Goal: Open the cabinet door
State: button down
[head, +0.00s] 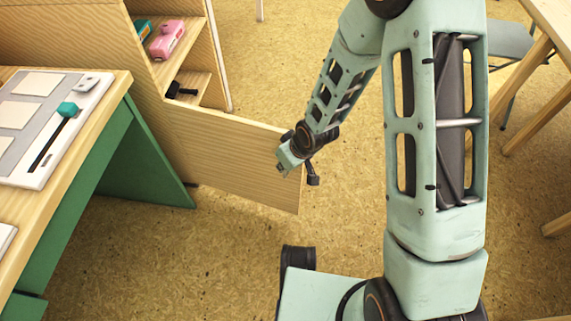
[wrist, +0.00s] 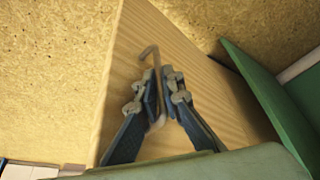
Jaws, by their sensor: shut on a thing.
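The wooden cabinet (head: 110,42) stands at the upper left in the head view. Its light wood door (head: 225,160) stands swung out from the cabinet front, at an angle into the room. In the wrist view the door's face (wrist: 190,65) fills the middle, with a thin metal bar handle (wrist: 150,52) on it. My gripper (head: 300,170) is at the door's free end. In the wrist view my gripper's fingers (wrist: 160,98) are closed around the handle. The lower part of the handle is partly hidden by the fingers.
A desk (head: 120,85) with green panels stands at the left, close to the door. Open shelves (head: 190,88) hold a pink item (head: 167,40) and a black item (head: 182,90). A wooden table (head: 553,30) and a chair (head: 505,45) are at the right.

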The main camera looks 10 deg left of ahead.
dwell(0.3)
jog(key=c, duration=2.1)
grip_release()
jog(key=v, duration=1.2)
jog(key=shift+w, duration=0.1)
